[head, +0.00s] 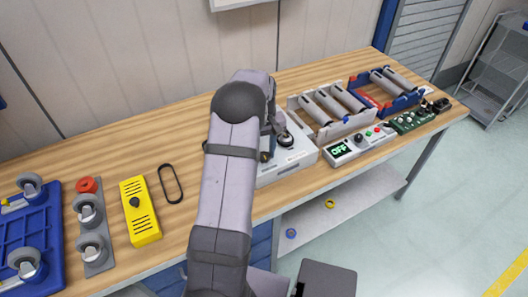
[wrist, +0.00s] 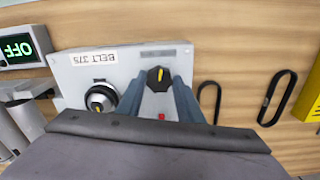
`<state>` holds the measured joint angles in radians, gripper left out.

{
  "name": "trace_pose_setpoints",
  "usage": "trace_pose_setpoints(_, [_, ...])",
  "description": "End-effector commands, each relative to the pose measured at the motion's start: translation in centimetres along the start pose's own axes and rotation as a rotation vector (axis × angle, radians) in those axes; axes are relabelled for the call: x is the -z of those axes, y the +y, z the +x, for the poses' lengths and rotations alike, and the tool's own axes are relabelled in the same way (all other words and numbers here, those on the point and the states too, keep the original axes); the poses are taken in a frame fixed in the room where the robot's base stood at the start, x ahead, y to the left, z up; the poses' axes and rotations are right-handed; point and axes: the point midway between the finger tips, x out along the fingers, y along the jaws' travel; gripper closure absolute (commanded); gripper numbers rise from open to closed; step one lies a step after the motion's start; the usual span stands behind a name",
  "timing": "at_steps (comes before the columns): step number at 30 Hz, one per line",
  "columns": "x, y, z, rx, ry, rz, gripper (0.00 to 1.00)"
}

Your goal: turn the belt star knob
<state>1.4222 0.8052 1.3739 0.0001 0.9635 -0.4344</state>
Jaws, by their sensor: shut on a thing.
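The belt unit is a light grey box (head: 290,168) on the bench, partly hidden by my arm in the head view. In the wrist view the box (wrist: 75,72) shows a "BELT 375" label, upside down. The star knob (wrist: 159,78) is black with a yellow mark on top. My gripper (wrist: 157,92) has one finger on each side of the knob and is shut on it. A black round wheel with a pale rim (wrist: 101,98) sits beside the knob on the same box. In the head view my gripper (head: 266,152) is mostly hidden by my arm.
A control box with a green "OFF" display (head: 340,149) stands right of the belt unit. A roller tray (head: 328,112) stands behind it. Left are a black belt loop (head: 171,184), a yellow box (head: 140,212) and casters (head: 91,218). Bare bench lies behind these.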

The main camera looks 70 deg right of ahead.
Motion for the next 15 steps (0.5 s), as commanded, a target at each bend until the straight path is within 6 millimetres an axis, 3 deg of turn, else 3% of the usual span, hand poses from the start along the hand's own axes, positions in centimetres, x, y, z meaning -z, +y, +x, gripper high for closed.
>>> trace_pose_setpoints(15, [0.17,0.04,-0.14,-0.001,0.004,0.480,0.89])
